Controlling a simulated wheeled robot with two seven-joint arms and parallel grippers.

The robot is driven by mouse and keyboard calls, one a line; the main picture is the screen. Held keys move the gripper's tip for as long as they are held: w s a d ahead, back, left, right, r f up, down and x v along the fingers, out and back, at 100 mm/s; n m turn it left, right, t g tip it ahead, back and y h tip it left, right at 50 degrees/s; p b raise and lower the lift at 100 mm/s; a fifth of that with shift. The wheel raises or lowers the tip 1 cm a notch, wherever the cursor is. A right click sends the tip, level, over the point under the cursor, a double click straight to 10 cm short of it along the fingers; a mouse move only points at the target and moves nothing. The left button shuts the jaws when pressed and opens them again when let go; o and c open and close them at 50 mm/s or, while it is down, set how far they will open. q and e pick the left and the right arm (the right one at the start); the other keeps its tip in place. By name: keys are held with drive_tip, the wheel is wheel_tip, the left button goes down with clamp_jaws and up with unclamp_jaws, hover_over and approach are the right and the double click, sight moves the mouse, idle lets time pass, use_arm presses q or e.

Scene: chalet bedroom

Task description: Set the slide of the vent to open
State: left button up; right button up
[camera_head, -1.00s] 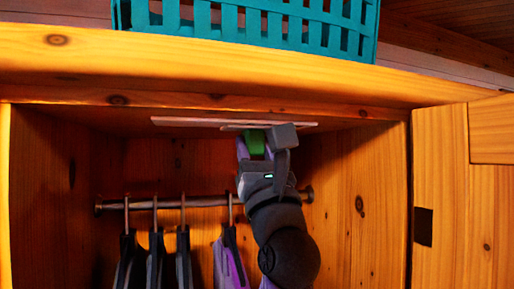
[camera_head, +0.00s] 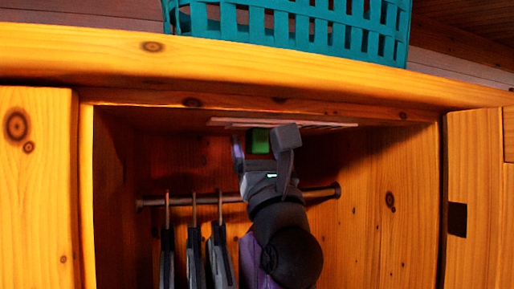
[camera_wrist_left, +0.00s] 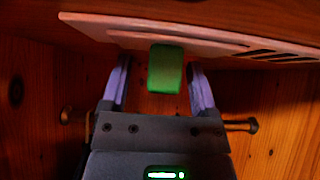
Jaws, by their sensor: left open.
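The vent (camera_head: 222,122) is a pale flat plate under the top inside the wardrobe. It also shows in the left wrist view (camera_wrist_left: 85,22), with dark slots (camera_wrist_left: 285,55) bare on its right side. A green knob (camera_head: 259,141) hangs from its slide (camera_wrist_left: 135,39), left of the vent's middle in the head view. My left gripper (camera_head: 262,144) is open, with a finger on each side of the green knob (camera_wrist_left: 166,70). In the left wrist view (camera_wrist_left: 160,78) gaps show between both fingers and the knob. My right gripper is not in view.
A clothes rail (camera_head: 322,192) with several hangers (camera_head: 194,255) runs below the vent, close to my left arm. The wardrobe door (camera_head: 480,200) stands at the right. A teal basket (camera_head: 300,25) sits on top.

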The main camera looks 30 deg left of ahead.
use_arm(q)
drive_tip(key=b+v, duration=0.5)
drive_tip(key=v, duration=0.5)
